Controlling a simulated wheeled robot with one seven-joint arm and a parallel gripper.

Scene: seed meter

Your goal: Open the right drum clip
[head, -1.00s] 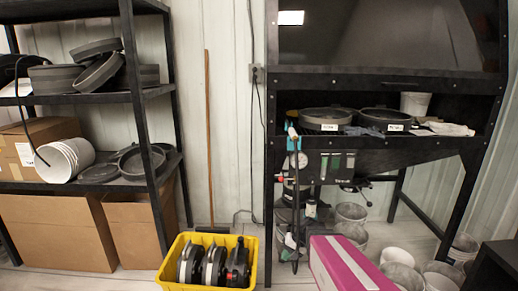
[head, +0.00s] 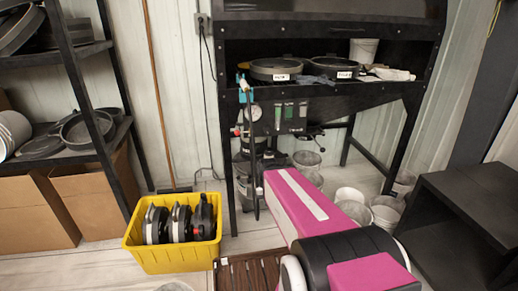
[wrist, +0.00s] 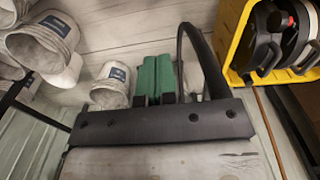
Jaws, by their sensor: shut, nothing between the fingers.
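My gripper (wrist: 153,64) shows in the wrist view as two green fingers side by side, shut with nothing between them, in front of a dark bolted bar. It points over the floor, apart from the crate and the buckets. I do not find it in the head view. A dark canister (head: 249,170) with hoses stands under the bench at its left leg. Round black-and-grey units (head: 178,223) stand in a yellow crate (head: 172,258); part of them also shows in the wrist view (wrist: 270,35). I cannot make out a right drum clip on any of these.
A black bench (head: 300,90) with round pans stands at the back. White buckets (head: 350,194) crowd the floor beneath it. A black shelf (head: 455,205) is at right, a rack (head: 75,90) at left. My pink arm crosses the foreground.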

